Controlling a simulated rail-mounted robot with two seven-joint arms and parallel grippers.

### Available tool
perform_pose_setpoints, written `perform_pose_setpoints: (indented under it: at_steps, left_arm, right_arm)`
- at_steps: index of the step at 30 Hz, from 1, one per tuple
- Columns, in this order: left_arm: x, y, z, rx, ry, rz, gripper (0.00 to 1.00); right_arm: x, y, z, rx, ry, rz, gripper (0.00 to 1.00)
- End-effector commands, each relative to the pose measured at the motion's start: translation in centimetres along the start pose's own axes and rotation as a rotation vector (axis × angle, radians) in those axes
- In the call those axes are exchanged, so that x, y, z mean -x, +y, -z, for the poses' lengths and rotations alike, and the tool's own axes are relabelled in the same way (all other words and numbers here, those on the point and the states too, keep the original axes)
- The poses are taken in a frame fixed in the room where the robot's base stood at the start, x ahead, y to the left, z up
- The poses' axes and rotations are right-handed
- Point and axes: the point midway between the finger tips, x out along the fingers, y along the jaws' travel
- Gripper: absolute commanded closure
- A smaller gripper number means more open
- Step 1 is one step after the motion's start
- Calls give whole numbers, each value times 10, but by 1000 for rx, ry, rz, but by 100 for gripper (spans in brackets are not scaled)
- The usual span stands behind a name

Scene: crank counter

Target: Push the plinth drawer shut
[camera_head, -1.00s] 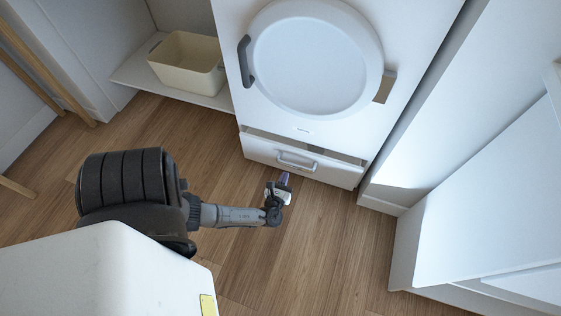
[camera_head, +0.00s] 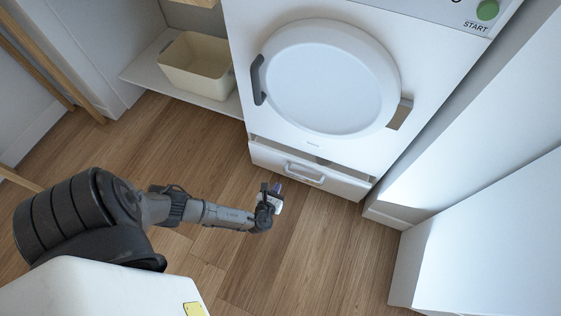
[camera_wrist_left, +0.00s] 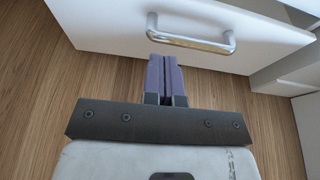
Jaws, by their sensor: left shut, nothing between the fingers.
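The white plinth drawer (camera_head: 318,182) sits below the washing machine and stands out from it, with a dark gap along its top. Its metal bar handle (camera_head: 305,173) is on the front. In the left wrist view the drawer front (camera_wrist_left: 262,38) and handle (camera_wrist_left: 190,40) lie just ahead of the fingers. My left gripper (camera_head: 275,188) is shut and empty, low in front of the drawer. Its purple fingers (camera_wrist_left: 165,62) point at the drawer front below the handle. Whether they touch it I cannot tell. My right gripper is out of view.
The white washing machine (camera_head: 440,40) has a round door (camera_head: 325,75) with a grey handle. A cream bin (camera_head: 195,65) stands on a low shelf to the left. White panels (camera_head: 490,240) bound the right side. Wooden floor (camera_head: 310,260) in front is clear.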

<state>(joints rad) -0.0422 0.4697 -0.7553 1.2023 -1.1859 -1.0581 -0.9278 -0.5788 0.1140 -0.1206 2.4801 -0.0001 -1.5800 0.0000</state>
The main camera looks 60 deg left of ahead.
Motion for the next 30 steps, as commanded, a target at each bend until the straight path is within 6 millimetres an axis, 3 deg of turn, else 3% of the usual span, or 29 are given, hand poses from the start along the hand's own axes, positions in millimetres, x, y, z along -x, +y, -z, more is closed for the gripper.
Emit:
perform_pose_setpoints:
  at_steps: [5, 18, 30]
  left_arm:
    - [-13, 0, 2, -12, -3, 0, 100]
    - [-77, 0, 2, -12, -5, -1, 100]
    - [-123, 1, -6, -12, -4, 0, 100]
  right_arm:
    - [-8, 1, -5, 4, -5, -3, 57]
    - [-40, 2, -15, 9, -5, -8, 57]
    - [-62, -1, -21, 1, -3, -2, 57]
